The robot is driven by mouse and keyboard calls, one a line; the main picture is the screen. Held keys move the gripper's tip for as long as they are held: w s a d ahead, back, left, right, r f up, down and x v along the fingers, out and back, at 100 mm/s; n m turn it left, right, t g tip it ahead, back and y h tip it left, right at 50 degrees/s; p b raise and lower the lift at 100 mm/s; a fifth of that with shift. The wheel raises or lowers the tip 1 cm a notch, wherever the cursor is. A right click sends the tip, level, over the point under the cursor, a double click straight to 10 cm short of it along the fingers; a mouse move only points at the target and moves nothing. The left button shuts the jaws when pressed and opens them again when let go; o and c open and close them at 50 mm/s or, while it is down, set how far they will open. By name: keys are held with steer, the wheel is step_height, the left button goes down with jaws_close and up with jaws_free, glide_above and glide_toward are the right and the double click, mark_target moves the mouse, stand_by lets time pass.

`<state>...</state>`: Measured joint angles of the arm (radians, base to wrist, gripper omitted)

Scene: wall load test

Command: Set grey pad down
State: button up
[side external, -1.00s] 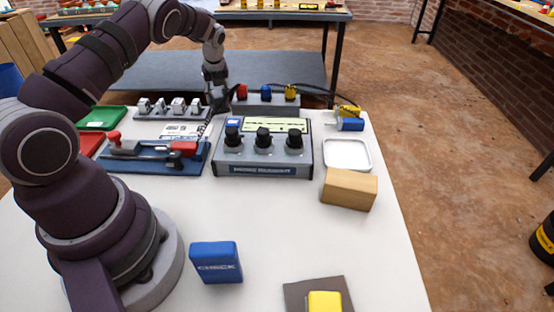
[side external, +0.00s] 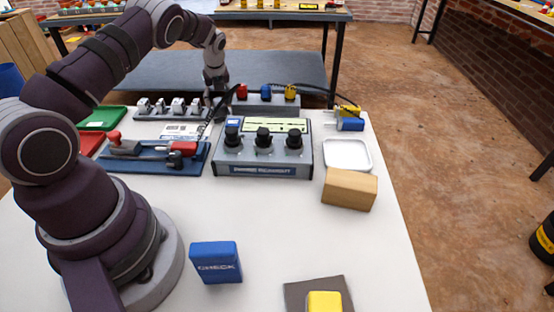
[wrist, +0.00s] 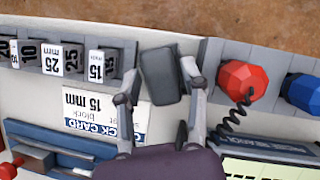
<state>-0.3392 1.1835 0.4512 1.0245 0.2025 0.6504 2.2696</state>
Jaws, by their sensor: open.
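A dark grey pad (wrist: 160,77) shows in the wrist view, between the two fingers of my gripper (wrist: 161,88). The fingers are spread, one on each side of the pad, and a narrow gap seems to show beside it. The pad lies at the far end of a printed white card (wrist: 92,113) marked 15 mm; I cannot tell whether it rests fully on the table. In the side external view my gripper (side external: 213,95) is low at the table's far edge, behind the card, and the pad cannot be made out there.
Left of the pad stands a row of numbered grey blocks (wrist: 62,58). Right of it is a box with a red knob (wrist: 244,80) and a blue knob (wrist: 302,92). A three-knob meter box (side external: 263,155) and a blue clamp fixture (side external: 150,157) stand nearer.

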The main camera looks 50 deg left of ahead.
steer(key=shift+r, duration=0.25)
steer(key=v, duration=1.2)
steer(key=s+d+r+n+t+h, duration=0.1)
steer(key=s+d+r+n+h, duration=0.1)
steer(key=s+d+r+n, duration=0.3)
steer(key=s+d+r+n+t+h, duration=0.1)
steer(key=d+r+n+t+h, duration=0.1)
steer(key=d+n, duration=0.55)
steer(key=s+d+n+t, duration=0.1)
steer(key=s+d+n, duration=0.6)
steer(key=s+n, duration=0.2)
steer(key=shift+d+f+n, duration=0.3)
steer(key=shift+n, duration=0.15)
